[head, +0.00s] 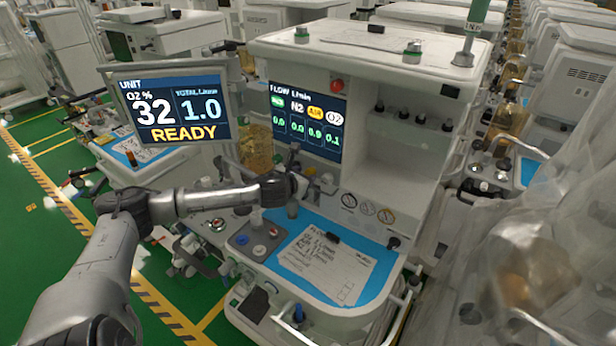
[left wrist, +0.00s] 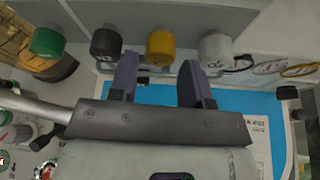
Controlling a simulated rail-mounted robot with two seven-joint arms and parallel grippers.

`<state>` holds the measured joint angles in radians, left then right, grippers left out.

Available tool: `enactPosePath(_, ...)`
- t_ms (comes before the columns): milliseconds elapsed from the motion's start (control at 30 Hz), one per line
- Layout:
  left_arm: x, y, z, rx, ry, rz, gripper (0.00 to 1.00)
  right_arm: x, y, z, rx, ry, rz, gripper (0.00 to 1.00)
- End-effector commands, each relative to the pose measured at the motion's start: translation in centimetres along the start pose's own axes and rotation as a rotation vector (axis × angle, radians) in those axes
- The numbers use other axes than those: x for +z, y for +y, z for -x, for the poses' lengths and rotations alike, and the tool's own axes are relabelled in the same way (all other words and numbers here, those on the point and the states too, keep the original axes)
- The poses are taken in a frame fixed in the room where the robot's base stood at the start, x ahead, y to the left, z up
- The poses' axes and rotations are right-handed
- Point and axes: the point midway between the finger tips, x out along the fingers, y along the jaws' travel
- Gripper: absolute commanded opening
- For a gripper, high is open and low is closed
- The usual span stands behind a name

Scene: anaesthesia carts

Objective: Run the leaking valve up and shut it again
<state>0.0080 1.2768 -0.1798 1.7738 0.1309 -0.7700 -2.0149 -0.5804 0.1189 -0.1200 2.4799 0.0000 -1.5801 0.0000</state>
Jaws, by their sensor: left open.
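The cart's flow screen (head: 306,122) shows columns including N2, AIR and O2; its small figures seem to read 0.0, 0.0, 0.9 and 0.1. The tilted monitor (head: 172,108) reads O2 32, total flow 1.0, READY. In the left wrist view a row of valve knobs shows: green (left wrist: 47,42), black (left wrist: 105,43), yellow (left wrist: 160,47) and white (left wrist: 214,48). My left gripper (left wrist: 158,66) is open, its fingers either side of the yellow knob's line; contact cannot be told. In the head view my left gripper (head: 296,186) is below the flow screen and the knobs are not clearly visible.
A clipboard sheet (head: 325,265) lies on the blue mat (head: 372,292) on the cart's work surface, below my arm. A plastic-draped cart (head: 530,250) stands at right.

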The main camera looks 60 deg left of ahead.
Motion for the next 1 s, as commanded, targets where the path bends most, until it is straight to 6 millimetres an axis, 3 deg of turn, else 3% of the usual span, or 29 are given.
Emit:
enactPosePath(300, 0.0, 0.0, -2.4, 0.000, 0.000, 0.003, 0.44, 0.1, 0.2, -0.3, 0.005, -0.001, 0.007, 0.43)
enactPosePath(800, 0.0, 0.0, -3.0, -0.001, 0.001, 0.000, 0.44, 0.1, -0.1, -0.4, -0.001, 0.000, -0.001, 0.43)
enactPosePath(1000, 0.0, 0.0, -3.0, 0.000, 0.001, 0.000, 0.27, 0.1, -0.1, -0.4, -0.003, 0.001, -0.004, 0.43)
